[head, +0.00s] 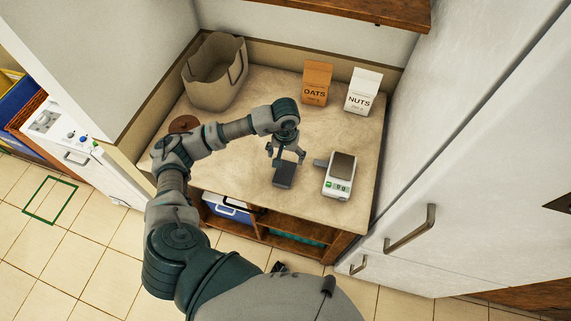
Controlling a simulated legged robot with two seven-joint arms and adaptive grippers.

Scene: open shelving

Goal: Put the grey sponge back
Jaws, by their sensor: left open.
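My left arm reaches over the counter from the lower left. My left gripper (286,158) points down and is open. A dark grey block (284,176), which looks like the grey sponge, lies on the counter (235,158) right below the fingers. The fingers partly cover its far end, and I cannot tell whether they touch it. A small lighter grey piece (320,162) shows against the left side of the scale; I cannot tell what it is. My right gripper is not in view.
A kitchen scale (339,178) stands to the right of the gripper. An oats carton (316,84) and a nuts carton (362,93) stand at the back, and a beige bag (214,75) at the back left. A blue bin (228,209) sits on the shelf below. Tall white doors (470,140) close off the right.

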